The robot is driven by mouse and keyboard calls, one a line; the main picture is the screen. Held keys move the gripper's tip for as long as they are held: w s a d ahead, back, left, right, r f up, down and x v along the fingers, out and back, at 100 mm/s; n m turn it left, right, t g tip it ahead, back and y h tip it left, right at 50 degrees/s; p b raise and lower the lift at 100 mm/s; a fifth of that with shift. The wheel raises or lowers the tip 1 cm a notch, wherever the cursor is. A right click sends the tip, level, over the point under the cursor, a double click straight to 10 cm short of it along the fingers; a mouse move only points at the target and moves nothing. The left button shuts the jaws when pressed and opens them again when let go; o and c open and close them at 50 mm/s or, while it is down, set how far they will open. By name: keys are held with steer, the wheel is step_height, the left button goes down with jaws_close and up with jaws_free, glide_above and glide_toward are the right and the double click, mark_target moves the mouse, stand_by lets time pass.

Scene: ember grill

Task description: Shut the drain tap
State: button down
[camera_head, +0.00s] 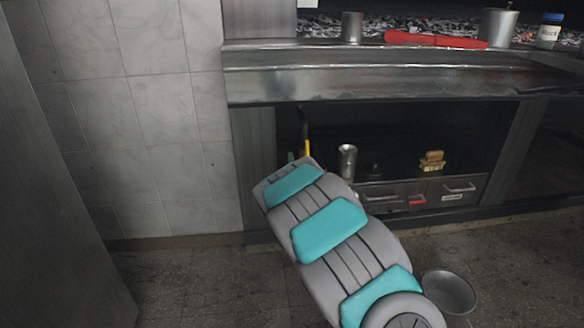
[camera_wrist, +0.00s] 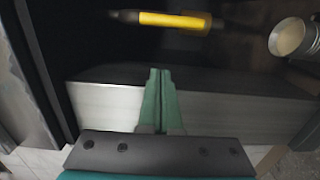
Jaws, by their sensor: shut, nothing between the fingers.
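A yellow lever (camera_head: 306,146) with a dark end stands upright in the dark recess under the counter, just beyond the end of my arm. It looks like the drain tap's handle, but the tap body cannot be made out. In the wrist view the same yellow lever (camera_wrist: 175,21) lies across the top of the picture. My gripper (camera_wrist: 158,75) has its green fingers pressed together with nothing between them. The fingertips point towards the lever and appear below it, apart from it. In the head view my arm hides most of the gripper.
A metal canister (camera_head: 347,161) stands right of the lever and shows in the wrist view (camera_wrist: 289,38). A wooden-handled brush (camera_head: 432,161) sits farther right above drawers (camera_head: 420,194). The metal counter (camera_head: 390,82) overhangs the recess. A metal bowl (camera_head: 449,291) is on the floor.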

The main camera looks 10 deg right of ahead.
mark_target(306, 150)
steer(key=w+d, duration=0.1)
steer(key=d, duration=0.1)
steer(key=w+d, duration=0.2)
steer(key=shift+w, duration=0.25)
